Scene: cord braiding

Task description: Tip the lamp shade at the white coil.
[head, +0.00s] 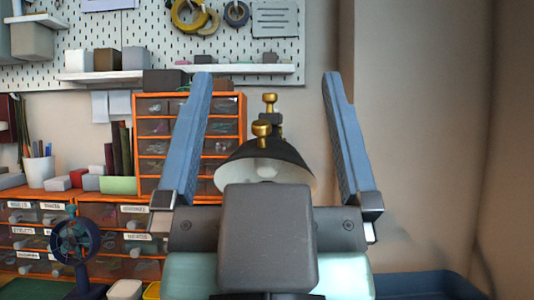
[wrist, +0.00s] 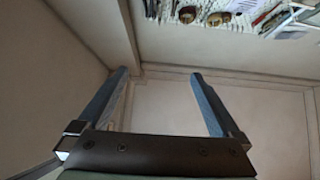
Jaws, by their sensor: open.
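The lamp shade (head: 238,166) is a dark dome with a pale inside, and brass knobs (head: 262,129) stand above it. It shows in the head view between and beyond the fingers of my gripper (head: 265,80). My gripper is open with nothing between its blue fingers, and its body hides the lower part of the shade and whatever is below it. In the wrist view my gripper (wrist: 160,74) is open towards a bare wall and ceiling, with no lamp in sight. I cannot make out the white coil in either view.
Orange drawer cabinets (head: 150,98) stand behind and to the left. A small blue fan (head: 76,242) stands at the lower left. A pegboard (head: 330,4) with tape rolls and shelves is on the wall. A blue tray (head: 428,284) lies at the lower right.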

